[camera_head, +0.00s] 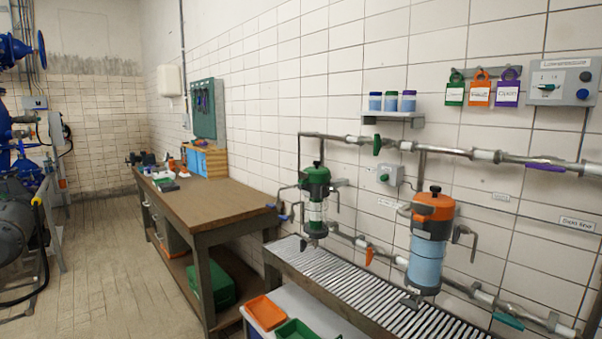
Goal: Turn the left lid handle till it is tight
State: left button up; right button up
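The left filter vessel (315,213) is mounted on the pipes at the middle of the head view. It has a green lid (316,176) with a small black knob (317,163) on top. Bent grey handles stand out at its sides, one at the left (284,196) and one at the right (338,183). The lid looks seated on the body, but I cannot tell how tight it is. The right filter vessel (427,262) has an orange lid (433,206) and a pale blue body. Neither of my grippers is in view.
A slatted drain grate (345,292) runs below the vessels. Orange (265,311) and green (296,331) bins stand in front of it. A workbench (205,200) stands to the left. Pipes with coloured valve handles run along the wall. Open floor (110,270) lies at the left.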

aim_at(303, 175)
jog(key=z, duration=0.45)
jog(key=i, duration=1.35)
jog(key=z, duration=0.15)
